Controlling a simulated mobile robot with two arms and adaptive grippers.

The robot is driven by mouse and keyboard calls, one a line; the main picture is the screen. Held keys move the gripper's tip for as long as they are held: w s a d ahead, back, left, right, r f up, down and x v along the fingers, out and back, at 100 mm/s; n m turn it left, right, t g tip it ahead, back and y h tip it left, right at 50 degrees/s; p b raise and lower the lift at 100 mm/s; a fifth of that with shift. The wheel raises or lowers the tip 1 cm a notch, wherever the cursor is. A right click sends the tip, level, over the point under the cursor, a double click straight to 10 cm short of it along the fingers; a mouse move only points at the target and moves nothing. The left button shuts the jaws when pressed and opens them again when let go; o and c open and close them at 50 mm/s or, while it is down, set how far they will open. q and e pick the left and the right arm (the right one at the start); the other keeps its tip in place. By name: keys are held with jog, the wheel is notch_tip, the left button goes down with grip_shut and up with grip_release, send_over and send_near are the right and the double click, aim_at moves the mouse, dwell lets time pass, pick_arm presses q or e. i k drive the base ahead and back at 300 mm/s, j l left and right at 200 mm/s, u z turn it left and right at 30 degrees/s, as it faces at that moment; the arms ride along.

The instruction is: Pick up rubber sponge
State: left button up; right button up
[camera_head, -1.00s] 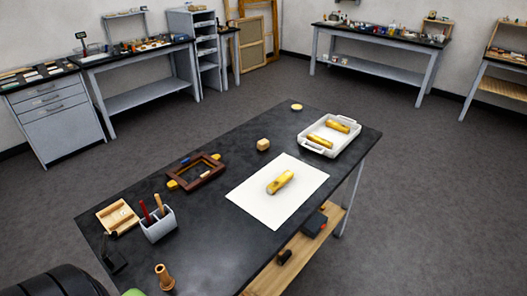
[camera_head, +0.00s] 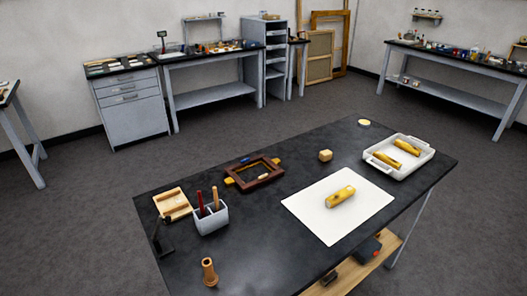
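A small tan block (camera_head: 325,155) sits on the black table (camera_head: 275,215) toward its far side; it may be the rubber sponge. A flat pale-yellow round piece (camera_head: 364,122) lies near the table's far edge, and I cannot tell for certain which of the two is the sponge. Neither of my grippers is in view.
A white sheet (camera_head: 310,212) bears a yellow cylinder (camera_head: 340,196). A white tray (camera_head: 428,155) holds two yellow pieces. A dark wooden frame (camera_head: 268,180), grey holder (camera_head: 211,221), wooden tray (camera_head: 165,205) and wooden peg (camera_head: 209,272) stand leftward. Grey floor is open around.

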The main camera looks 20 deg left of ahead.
aim_at(325, 156)
jog(key=i+l+u, duration=0.2)
jog(key=l+u, duration=0.25)
jog(key=i+l+u, duration=0.2)
jog(key=u, duration=0.25)
jog(key=i+l+u, duration=0.1)
jog(key=l+u, duration=0.3)
jog(key=l, duration=0.15)
jog(key=l+u, duration=0.45)
